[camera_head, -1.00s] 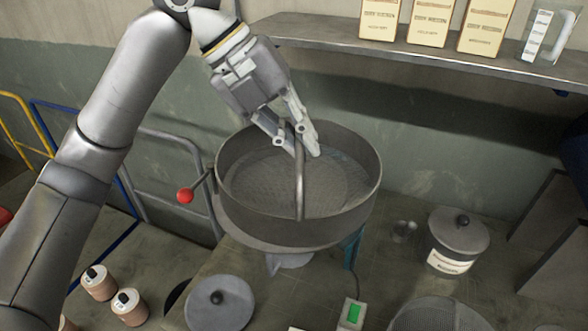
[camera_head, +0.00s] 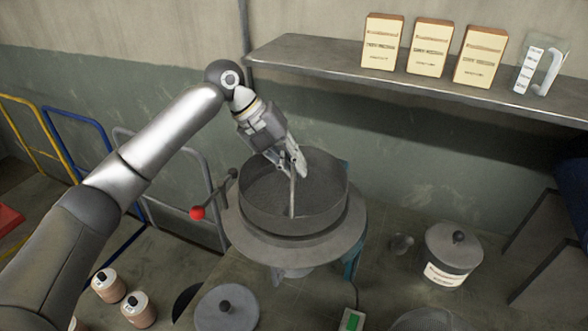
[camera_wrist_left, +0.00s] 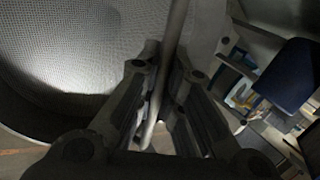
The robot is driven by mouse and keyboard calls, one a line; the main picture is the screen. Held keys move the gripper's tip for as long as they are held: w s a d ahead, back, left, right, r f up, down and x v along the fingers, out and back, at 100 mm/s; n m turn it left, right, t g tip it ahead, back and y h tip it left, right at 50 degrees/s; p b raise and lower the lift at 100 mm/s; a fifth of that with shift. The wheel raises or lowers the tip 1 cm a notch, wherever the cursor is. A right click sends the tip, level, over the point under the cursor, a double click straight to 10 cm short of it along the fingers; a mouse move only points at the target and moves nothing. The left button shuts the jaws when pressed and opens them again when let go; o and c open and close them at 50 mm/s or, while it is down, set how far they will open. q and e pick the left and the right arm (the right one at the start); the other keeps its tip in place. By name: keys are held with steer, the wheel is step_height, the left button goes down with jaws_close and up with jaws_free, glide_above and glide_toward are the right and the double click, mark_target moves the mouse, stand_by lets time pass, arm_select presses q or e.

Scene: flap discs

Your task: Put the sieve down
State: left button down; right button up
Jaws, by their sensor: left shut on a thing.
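The sieve (camera_head: 262,215) is a round, dark metal drum with a mesh floor and an upright handle bar (camera_head: 292,198). My left gripper (camera_head: 288,168) is shut on the handle bar. The sieve is over a round, flanged stand (camera_head: 345,238), roughly centred and nearly level. I cannot tell whether it touches the stand or hangs just above it. In the left wrist view the bar (camera_wrist_left: 175,35) runs between the fingers (camera_wrist_left: 162,75), with the mesh (camera_wrist_left: 75,35) at left. My right gripper is not in view.
A lever with a red knob (camera_head: 197,213) sticks out left of the stand. A lidded, labelled pot (camera_head: 450,262) stands at right, another lidded pot (camera_head: 226,310) in front. A shelf (camera_head: 330,62) with boxes runs behind. A green switch (camera_head: 352,320) is in front.

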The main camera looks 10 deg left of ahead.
arm_select(q)
steer(key=shift+f+p, duration=0.6)
steer(key=shift+f, duration=0.7)
steer(key=c, duration=1.6)
jaws_free()
steer(key=shift+f, duration=0.1)
steer(key=shift+o, duration=0.2)
steer(key=shift+s, duration=0.1)
steer(key=shift+a+r, duration=0.25)
steer(key=shift+r, duration=0.2)
steer(key=b+v, duration=0.3)
steer(key=v, duration=0.8)
